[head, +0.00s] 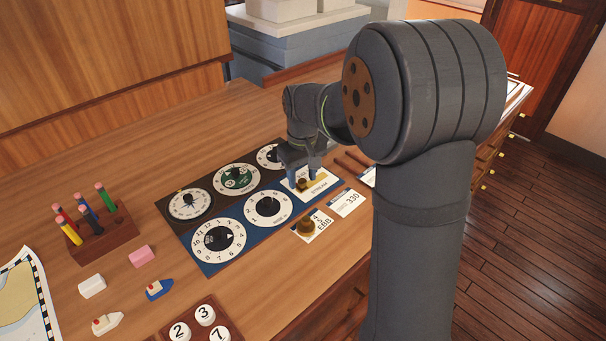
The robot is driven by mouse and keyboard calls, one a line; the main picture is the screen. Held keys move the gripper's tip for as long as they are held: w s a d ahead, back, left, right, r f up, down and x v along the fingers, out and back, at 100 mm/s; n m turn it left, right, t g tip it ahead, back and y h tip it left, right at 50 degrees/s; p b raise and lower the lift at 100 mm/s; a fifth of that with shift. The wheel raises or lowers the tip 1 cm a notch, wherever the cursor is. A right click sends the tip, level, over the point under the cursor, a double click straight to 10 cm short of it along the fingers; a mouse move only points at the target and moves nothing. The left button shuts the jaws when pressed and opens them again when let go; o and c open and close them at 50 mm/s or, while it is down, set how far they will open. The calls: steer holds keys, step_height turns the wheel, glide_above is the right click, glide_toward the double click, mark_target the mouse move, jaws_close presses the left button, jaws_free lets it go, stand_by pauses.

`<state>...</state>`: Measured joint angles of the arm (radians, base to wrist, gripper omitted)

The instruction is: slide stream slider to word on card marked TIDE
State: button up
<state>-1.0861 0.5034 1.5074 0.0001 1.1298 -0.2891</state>
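The stream slider (303,185) is a small brass-coloured knob on a pale plate lettered STREAM, at the right end of the blue panel's row. My gripper (303,172) is over this plate, fingers pointing down. Its two fingers look apart, with the knob just below and between them; I cannot tell whether they touch it. A white card (317,232) lies in front of the panel, with a brass weight (306,225) on it. The word EBB is readable on it; the weight hides part of the card, and I cannot read TIDE.
Another card (347,203) reads 330. Round dials (218,239) fill the panel. My arm hides the table's right part.

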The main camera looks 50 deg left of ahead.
mark_target(302, 180)
step_height(302, 180, up, 17)
steer(key=shift+r, duration=0.2)
stand_by(0.4)
stand_by(0.5)
step_height(302, 180, down, 18)
steer(key=shift+r, duration=0.25)
stand_by(0.3)
